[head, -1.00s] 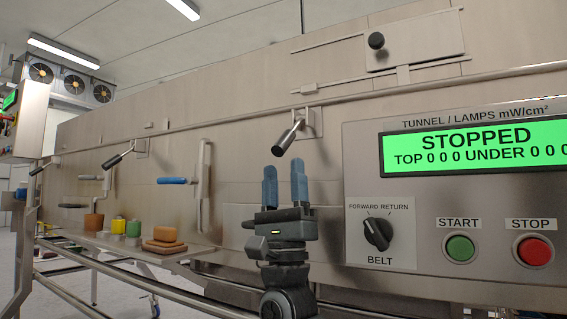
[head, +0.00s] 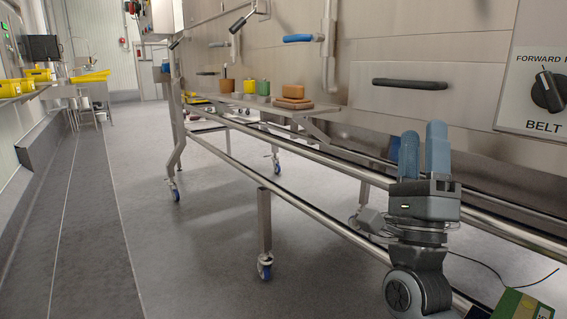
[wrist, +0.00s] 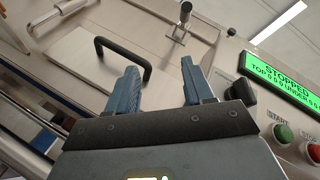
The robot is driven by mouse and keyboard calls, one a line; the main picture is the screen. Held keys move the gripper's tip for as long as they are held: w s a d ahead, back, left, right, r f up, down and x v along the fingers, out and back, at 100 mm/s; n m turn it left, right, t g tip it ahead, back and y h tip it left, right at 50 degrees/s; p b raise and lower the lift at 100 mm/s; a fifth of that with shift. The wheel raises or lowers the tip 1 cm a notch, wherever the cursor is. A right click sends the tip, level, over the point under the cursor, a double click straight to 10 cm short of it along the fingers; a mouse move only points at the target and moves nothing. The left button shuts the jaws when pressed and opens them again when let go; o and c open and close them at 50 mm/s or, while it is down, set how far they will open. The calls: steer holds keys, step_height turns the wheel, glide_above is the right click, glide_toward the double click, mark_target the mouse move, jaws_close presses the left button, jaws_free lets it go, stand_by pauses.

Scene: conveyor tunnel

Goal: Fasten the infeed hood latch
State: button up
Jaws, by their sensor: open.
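In the wrist view, a latch with a dark cylindrical grip (wrist: 185,14) on a metal stem is mounted on the steel hood, beyond my fingers. Another latch lever (head: 242,21) with a dark grip is at the top of the head view, and a further one (head: 176,43) is beyond it. I cannot tell from labels which is the infeed one. My gripper (head: 423,142) is open and empty, pointing up in front of the steel housing. In the wrist view its blue fingers (wrist: 160,78) are apart, with the latch beyond them and not touching it.
A black bar handle (head: 410,83) is on the panel behind my gripper. A blue handle (head: 297,38) is farther left. Frame rails (head: 330,161) run below. The control panel (head: 540,85) is at right. A green and yellow box (head: 515,306) is at lower right. The left floor is open.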

steer(key=s+a+f+n+g+y, duration=0.15)
steer(key=s+f+n+g, duration=0.35)
steer(key=s+f, duration=0.65)
steer(key=s+f+n+g+y, duration=0.25)
steer(key=s+f+n, duration=0.45)
steer(key=s+f, duration=0.4)
steer(key=s+d+f+n+g+y, duration=0.1)
steer(key=s+f+n+g, duration=0.2)
steer(key=s+n, duration=0.55)
steer(key=s+d+f+n+g+y, duration=0.2)
steer(key=s+f+n+g, duration=0.15)
steer(key=s, duration=1.05)
step_height(320, 180, up, 33)
steer(key=p, duration=3.2)
steer(key=shift+w+a+r+n+p, duration=0.15)
steer(key=shift+w+a+n+p, duration=0.1)
steer(key=shift+w+n+p, duration=0.1)
